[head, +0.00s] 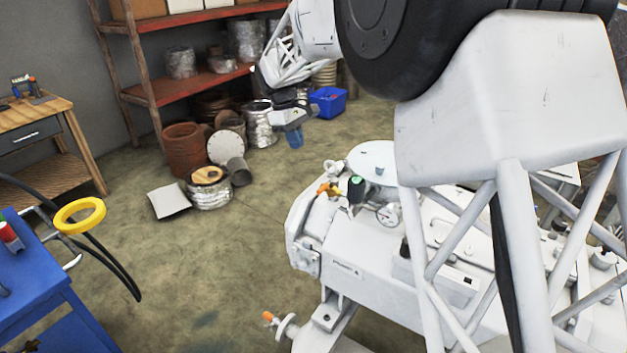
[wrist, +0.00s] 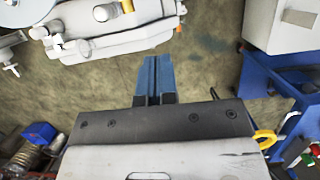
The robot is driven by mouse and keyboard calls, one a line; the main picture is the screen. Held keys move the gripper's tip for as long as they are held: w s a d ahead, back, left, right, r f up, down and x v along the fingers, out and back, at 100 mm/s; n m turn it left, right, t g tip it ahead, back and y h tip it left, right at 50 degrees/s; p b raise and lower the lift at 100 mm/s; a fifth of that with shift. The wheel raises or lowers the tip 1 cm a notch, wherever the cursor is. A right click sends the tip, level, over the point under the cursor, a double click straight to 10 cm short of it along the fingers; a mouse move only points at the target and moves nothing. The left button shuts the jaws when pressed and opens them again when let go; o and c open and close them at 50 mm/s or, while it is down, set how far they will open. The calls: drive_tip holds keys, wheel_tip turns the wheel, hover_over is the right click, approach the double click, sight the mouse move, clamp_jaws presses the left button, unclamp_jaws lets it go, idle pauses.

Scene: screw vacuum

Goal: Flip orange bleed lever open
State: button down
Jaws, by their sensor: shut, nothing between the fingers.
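The white screw vacuum pump (head: 345,240) stands on the floor at the centre right of the head view. An orange lever-like part (head: 328,189) sits on its top, beside a green-topped fitting (head: 356,182). A second orange part (head: 268,316) is low at the pump's front end. I cannot tell for certain which is the bleed lever, or its exact angle. My gripper (head: 296,141) hangs above the floor behind the pump, apart from both parts. In the wrist view its blue fingers (wrist: 157,75) are together and empty, and the pump (wrist: 110,35) lies beyond them at the top.
A blue cart (head: 50,285) with a yellow ring (head: 80,215) stands at the left. A wooden workbench (head: 35,115) and red shelves (head: 195,90) line the walls. Pots, cans and a blue bin (head: 328,101) sit on the floor. My arm hides much of the pump's right side.

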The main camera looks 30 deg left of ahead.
sight(325, 186)
drive_tip(key=shift+s+a+f, duration=0.15)
drive_tip(key=shift+a+f, duration=0.1)
drive_tip(key=shift+a, duration=0.3)
drive_tip(key=shift+f, duration=0.1)
drive_tip(key=d+f, duration=0.7)
drive_tip(key=f, duration=0.3)
idle(0.4)
